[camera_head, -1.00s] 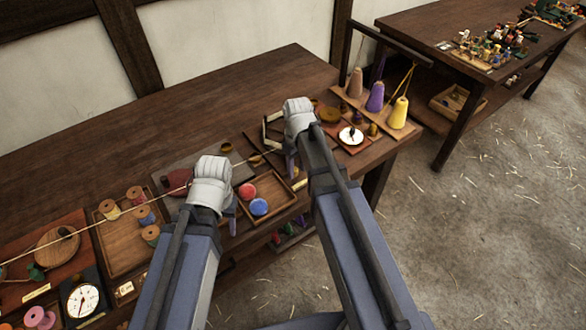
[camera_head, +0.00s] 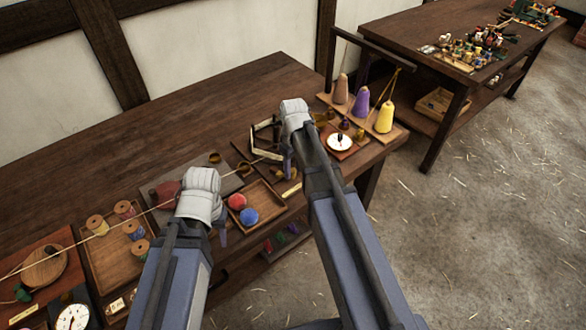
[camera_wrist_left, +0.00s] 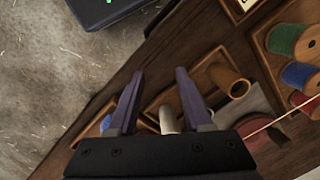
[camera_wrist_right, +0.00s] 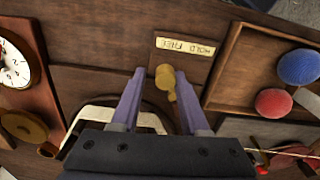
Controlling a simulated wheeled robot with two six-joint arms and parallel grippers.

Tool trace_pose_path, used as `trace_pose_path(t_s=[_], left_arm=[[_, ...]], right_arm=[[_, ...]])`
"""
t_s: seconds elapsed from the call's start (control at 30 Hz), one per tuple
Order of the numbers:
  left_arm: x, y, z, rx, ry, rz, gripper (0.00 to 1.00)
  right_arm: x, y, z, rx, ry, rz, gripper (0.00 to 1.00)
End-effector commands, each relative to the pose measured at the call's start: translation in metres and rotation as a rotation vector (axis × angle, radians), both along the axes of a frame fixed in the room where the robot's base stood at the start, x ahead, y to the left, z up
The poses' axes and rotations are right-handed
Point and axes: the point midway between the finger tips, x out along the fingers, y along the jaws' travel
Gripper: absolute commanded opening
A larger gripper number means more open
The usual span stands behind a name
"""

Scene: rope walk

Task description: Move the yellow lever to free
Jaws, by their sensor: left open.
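The yellow lever (camera_wrist_right: 165,78), with a round brass-yellow knob, shows in the right wrist view. It is beside a pale plate (camera_wrist_right: 185,46) that seems to read hold and free. In the head view I cannot single out the lever beside the gripper.
A wooden tray (camera_head: 272,216) holding a red and a blue ball lies between the grippers. A spool tray (camera_head: 105,277) and a dial (camera_head: 73,319) are at left. Yarn cones (camera_head: 384,117) stand at the bench's right end. A rope crosses near my left gripper.

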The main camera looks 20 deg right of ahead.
Motion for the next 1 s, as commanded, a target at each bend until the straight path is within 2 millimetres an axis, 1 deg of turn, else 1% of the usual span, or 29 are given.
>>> trace_pose_path(t_s=[0.33,0.47,0.57,1.0], left_arm=[[0.0,0.0,0.0,0.0,0.0,0.0,0.5],[0.0,0.0,0.004,0.0,0.0,0.0,0.5],[0.0,0.0,0.011,0.0,0.0,0.0,0.5],[0.0,0.0,0.054,0.0,0.0,0.0,0.5]], right_arm=[[-0.004,0.003,0.0,0.0,0.0,0.0,0.44],[-0.004,0.003,0.003,0.0,0.0,0.0,0.44],[-0.004,0.003,0.011,0.0,0.0,0.0,0.44],[-0.004,0.003,0.054,0.0,0.0,0.0,0.44]])
